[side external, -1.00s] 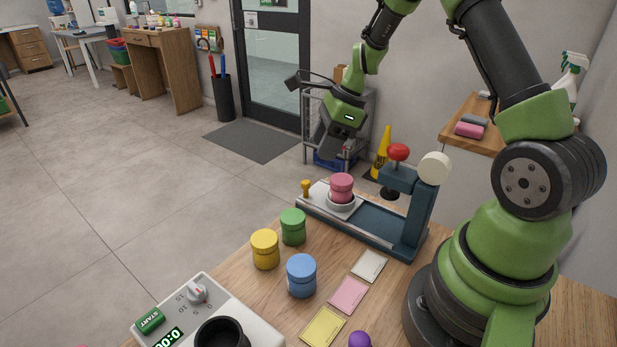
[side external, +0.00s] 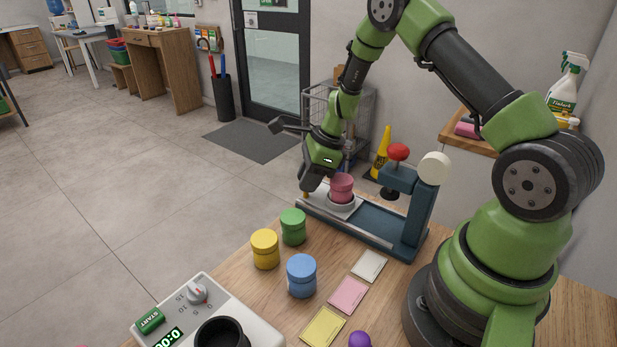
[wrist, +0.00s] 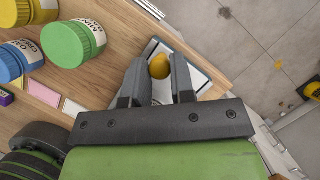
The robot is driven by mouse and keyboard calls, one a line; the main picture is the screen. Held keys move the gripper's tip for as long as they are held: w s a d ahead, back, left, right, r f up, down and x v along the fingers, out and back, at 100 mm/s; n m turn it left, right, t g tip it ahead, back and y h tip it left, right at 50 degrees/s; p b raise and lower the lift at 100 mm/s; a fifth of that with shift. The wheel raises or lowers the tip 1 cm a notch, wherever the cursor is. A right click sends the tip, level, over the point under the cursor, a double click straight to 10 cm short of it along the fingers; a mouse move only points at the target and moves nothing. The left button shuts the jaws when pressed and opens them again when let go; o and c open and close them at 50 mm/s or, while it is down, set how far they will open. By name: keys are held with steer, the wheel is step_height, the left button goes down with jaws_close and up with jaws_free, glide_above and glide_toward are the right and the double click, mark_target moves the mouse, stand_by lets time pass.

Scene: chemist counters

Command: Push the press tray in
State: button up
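The press is a dark teal frame with a red knob (side external: 398,152) on its top arm. Its press tray (side external: 352,209) is slid out to the left, away from the upright. A pink jar (side external: 341,186) stands in a white round holder on the tray, left of the press head. My gripper (side external: 309,190) is at the tray's outer end, pointing down, and hides most of the tray's yellow handle knob. In the wrist view the yellow knob (wrist: 160,66) lies between the two fingers of my gripper (wrist: 159,80), which stand apart; contact cannot be told.
Green (side external: 293,227), yellow (side external: 265,249) and blue (side external: 301,275) jars stand in front of the press. White, pink and yellow cards lie beside them. A timer device (side external: 212,310) is at the front edge. The press base channel right of the jar is clear.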

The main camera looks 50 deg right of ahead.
mark_target(312, 203)
jaws_close()
steer(key=shift+s, duration=1.75)
steer(key=o, duration=0.6)
jaws_free()
steer(key=shift+c, duration=0.2)
steer(key=shift+r, duration=0.15)
steer(key=v, duration=0.9)
steer(key=shift+s+d+r, duration=0.15)
steer(key=shift+r, duration=0.2)
